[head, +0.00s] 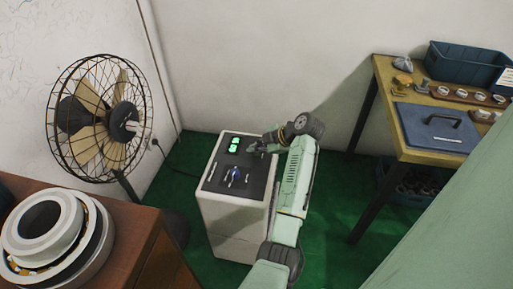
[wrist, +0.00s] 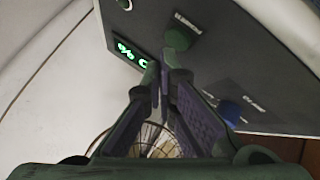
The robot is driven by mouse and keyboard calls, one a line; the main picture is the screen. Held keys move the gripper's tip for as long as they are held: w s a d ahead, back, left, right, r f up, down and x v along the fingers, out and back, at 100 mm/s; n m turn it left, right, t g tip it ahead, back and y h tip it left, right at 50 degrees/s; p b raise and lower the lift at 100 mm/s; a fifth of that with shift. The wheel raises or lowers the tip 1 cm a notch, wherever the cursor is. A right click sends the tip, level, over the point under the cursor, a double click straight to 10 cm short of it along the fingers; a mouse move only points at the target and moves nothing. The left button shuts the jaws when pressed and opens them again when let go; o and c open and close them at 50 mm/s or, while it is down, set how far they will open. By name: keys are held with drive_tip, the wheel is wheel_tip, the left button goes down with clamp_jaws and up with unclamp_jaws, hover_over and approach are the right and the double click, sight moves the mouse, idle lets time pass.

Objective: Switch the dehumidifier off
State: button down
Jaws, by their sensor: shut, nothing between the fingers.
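The dehumidifier is a white cabinet (head: 235,218) with a dark control panel (head: 212,183) on top. Its display (head: 234,145) glows green, and shows in the wrist view (wrist: 132,54) at the upper left. A blue knob (head: 236,174) sits nearer the panel's front; it also shows in the wrist view (wrist: 230,112). A dark green knob (wrist: 178,39) shows beside the display in the wrist view. My gripper (head: 255,148) is shut and empty over the far right part of the panel. In the wrist view its fingertips (wrist: 159,76) appear just below the display and green knob. I cannot tell whether they touch the panel.
A caged fan (head: 100,118) stands left of the cabinet. A brown cabinet (head: 135,225) with bearing rings (head: 45,235) is at front left. A workbench (head: 405,75) with a blue bin (head: 465,62) stands at right. Green floor (head: 335,175) is open between bench and dehumidifier.

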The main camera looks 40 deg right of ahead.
sight(256, 155)
drive_tip(key=shift+f+b, duration=0.35)
drive_tip(key=shift+f, duration=0.05)
drive_tip(key=shift+f, duration=0.15)
drive_tip(key=shift+r, duration=0.2)
idle(0.3)
drive_tip(key=shift+r, duration=0.4)
wheel_tip(256, 155, up, 6)
drive_tip(key=p, duration=0.3)
idle(0.4)
